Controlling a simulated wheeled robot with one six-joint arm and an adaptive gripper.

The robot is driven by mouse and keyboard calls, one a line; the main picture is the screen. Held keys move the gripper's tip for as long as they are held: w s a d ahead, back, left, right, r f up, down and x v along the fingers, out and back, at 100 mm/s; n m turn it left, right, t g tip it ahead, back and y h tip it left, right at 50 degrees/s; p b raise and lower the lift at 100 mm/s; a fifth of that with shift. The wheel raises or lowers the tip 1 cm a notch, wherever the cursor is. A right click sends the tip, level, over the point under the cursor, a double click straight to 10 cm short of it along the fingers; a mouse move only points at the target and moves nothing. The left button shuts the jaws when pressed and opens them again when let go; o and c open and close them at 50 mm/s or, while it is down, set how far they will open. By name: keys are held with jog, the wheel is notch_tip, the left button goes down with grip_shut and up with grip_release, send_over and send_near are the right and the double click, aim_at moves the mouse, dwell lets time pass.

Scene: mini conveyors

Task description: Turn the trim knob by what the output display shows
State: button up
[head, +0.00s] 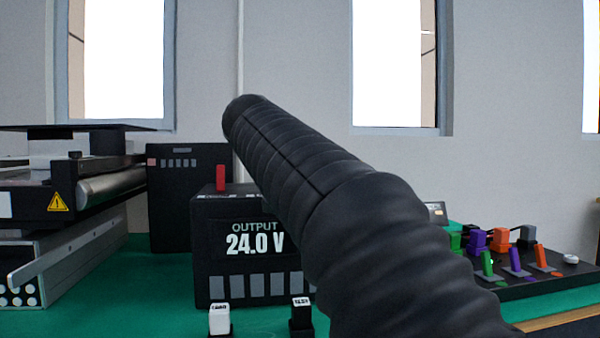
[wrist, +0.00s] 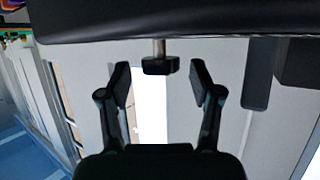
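The output display (head: 254,243) reads "OUTPUT 24.0 V" in white on the front of a black box (head: 208,220) in the head view. My arm crosses in front of the box's right side and hides part of it. In the wrist view, a small dark knob (wrist: 158,66) sits on a short metal shaft at the edge of a large dark body (wrist: 150,22). My gripper (wrist: 159,78) is open, with one finger on each side of the knob and a gap on both sides. My gripper is hidden in the head view.
A red upright piece (head: 221,178) stands on the black box. A white block (head: 219,319) and a black block (head: 301,314) stand in front. A conveyor (head: 90,188) is at left. Coloured switches (head: 515,262) are on a panel at right. The green bench top (head: 130,290) shows clear patches.

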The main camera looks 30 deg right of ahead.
jog(key=v, duration=1.2)
dwell(0.3)
